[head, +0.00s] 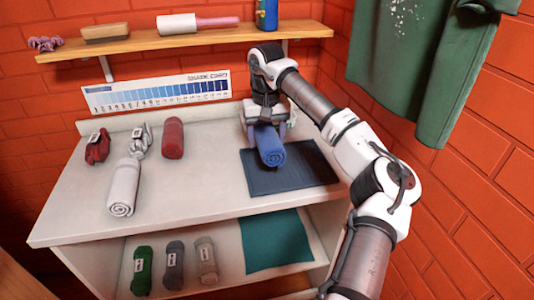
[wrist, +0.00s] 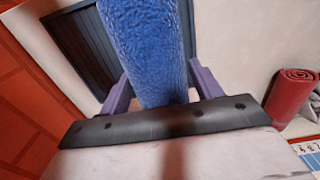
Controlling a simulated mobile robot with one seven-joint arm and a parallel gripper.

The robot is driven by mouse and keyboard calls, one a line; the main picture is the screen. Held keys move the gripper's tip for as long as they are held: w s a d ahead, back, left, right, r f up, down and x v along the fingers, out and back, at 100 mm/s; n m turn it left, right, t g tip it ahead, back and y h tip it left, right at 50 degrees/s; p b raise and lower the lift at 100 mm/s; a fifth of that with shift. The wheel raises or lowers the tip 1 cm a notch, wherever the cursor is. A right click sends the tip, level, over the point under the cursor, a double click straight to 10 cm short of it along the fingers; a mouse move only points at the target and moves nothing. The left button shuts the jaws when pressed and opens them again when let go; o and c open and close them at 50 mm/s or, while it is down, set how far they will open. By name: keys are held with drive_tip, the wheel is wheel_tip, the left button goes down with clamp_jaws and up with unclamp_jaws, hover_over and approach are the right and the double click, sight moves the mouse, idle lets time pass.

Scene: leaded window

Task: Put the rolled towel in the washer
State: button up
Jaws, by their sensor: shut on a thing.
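A blue rolled towel (head: 271,150) is between the fingers of my gripper (head: 266,130), with its spiral end facing the front. In the wrist view the blue towel (wrist: 147,50) fills the space between the two purple-grey fingers (wrist: 160,88). My gripper is shut on it. The towel is over the back left part of a dark blue ribbed mat (head: 295,180) on the worktop. I cannot tell whether it touches the mat. No washer is recognisable in either view.
On the white worktop (head: 195,190), a red rolled towel (head: 172,138), a white roll (head: 123,187) and two bundles lie left. The lower shelf holds several banded bundles and a teal mat (head: 275,242). A wooden wall shelf (head: 180,41) and a hanging green cloth (head: 425,65) are above.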

drive_tip(key=shift+f+p, duration=0.55)
drive_tip(key=shift+f, duration=2.8)
drive_tip(key=shift+f, duration=0.15)
drive_tip(key=o, duration=1)
